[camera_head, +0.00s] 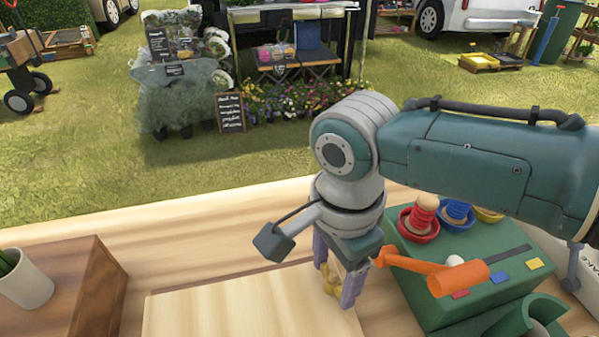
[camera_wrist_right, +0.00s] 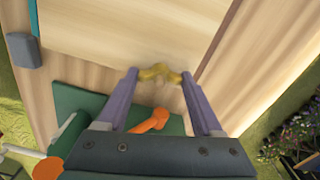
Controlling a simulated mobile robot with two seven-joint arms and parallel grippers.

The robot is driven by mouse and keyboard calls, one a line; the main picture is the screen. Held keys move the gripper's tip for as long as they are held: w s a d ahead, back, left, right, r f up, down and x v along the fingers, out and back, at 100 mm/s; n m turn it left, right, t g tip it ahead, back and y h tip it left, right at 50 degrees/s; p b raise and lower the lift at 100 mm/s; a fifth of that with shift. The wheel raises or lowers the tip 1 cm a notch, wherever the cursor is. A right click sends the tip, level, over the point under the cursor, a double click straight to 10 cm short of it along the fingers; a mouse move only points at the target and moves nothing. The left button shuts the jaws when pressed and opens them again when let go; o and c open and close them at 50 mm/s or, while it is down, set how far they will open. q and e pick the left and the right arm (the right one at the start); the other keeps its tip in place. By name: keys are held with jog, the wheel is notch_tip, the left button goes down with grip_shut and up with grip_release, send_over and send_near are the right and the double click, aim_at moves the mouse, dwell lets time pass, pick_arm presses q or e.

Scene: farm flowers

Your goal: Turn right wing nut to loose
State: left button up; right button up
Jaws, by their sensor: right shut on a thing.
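The yellow wing nut (camera_head: 328,279) is at the right edge of a pale wooden board (camera_head: 230,308) on the table. My right gripper (camera_head: 337,284) points down over it, with its two purple fingers on either side. In the right wrist view, the wing nut (camera_wrist_right: 160,73) spans the gap between the fingertips (camera_wrist_right: 159,77) and the gripper is shut on it. Whatever lies under the wing nut is hidden. My left gripper is in neither view.
A green box (camera_head: 415,255) with red, blue and yellow round pieces stands close on the right. An orange mallet-like thing (camera_head: 455,279) lies over it, near the gripper. A brown wooden block (camera_head: 90,290) and a white pot (camera_head: 25,284) stand at left.

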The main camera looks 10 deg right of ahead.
jog(key=shift+c, duration=0.8)
